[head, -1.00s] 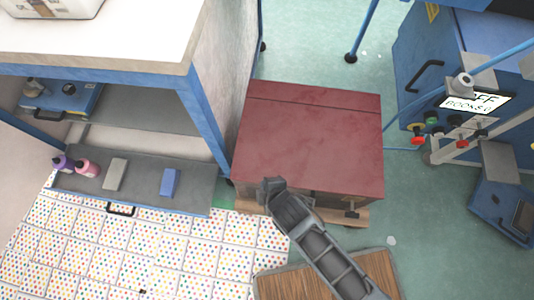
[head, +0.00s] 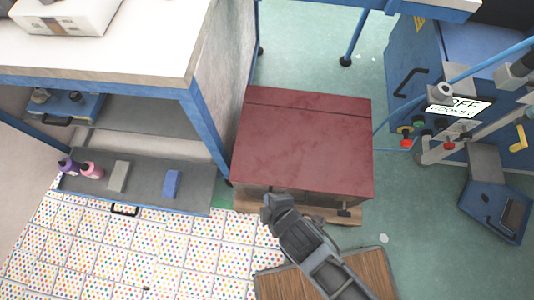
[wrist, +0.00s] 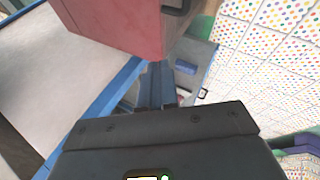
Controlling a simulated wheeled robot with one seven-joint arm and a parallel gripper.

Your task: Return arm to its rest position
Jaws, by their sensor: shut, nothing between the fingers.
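My gripper (head: 272,203) is at the end of my dark grey arm, in the lower middle of the head view. It is shut and empty. It is near the front lower edge of a dark red box-shaped cabinet (head: 305,140); I cannot tell whether they touch. In the wrist view the red cabinet (wrist: 120,22) fills the top middle, and my gripper's dark body covers the lower middle.
A blue-framed workbench with a white top (head: 120,45) and a grey lower shelf (head: 145,187) stands on the left. The shelf holds bottles, a grey block and a blue block (head: 172,183). A blue machine (head: 415,65) with a screen stands right.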

